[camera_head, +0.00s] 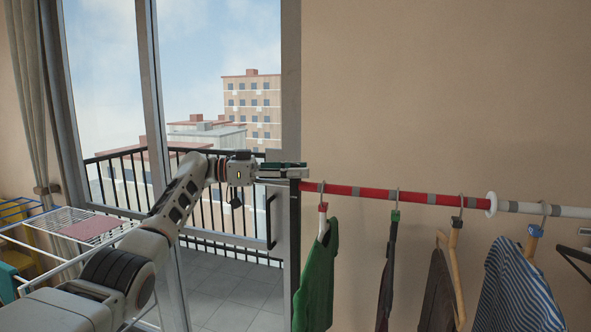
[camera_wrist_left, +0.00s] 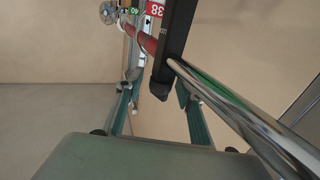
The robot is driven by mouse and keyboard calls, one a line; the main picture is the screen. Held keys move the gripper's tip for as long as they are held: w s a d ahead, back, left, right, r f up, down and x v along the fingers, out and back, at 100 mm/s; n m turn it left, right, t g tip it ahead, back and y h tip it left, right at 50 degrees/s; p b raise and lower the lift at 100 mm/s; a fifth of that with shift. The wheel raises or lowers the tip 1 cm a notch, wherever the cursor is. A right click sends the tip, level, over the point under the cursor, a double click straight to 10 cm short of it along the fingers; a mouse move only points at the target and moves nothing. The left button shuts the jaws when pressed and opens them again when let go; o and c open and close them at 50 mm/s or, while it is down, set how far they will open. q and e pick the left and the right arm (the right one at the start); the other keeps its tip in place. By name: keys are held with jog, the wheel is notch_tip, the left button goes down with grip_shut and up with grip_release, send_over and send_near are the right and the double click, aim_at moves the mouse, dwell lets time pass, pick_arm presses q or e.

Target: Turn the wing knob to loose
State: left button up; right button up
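My left gripper (camera_head: 298,169) is at the left end of the clothes rail, by the top of its dark post (camera_head: 294,225). In the left wrist view its two green fingers (camera_wrist_left: 158,84) are spread apart. The rounded end of a black part (camera_wrist_left: 161,88) lies between the fingertips, with a gap visible on its left side. This may be the wing knob, but no wings can be made out. A chrome tube (camera_wrist_left: 240,112) runs past the right finger. My right gripper is not in view.
The red rail (camera_head: 365,195) with grey bands carries a green garment (camera_head: 317,275), a striped shirt (camera_head: 515,285) and other clothes on hangers. A white collar (camera_head: 492,203) sits further right. A window stands behind my arm. A drying rack (camera_head: 60,222) stands at left.

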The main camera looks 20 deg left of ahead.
pick_arm(q)
jog(key=shift+a+r, duration=0.15)
jog(key=shift+a, duration=0.05)
jog(key=v, duration=1.1)
jog(key=shift+s+a, duration=0.15)
jog(key=shift+a, duration=0.25)
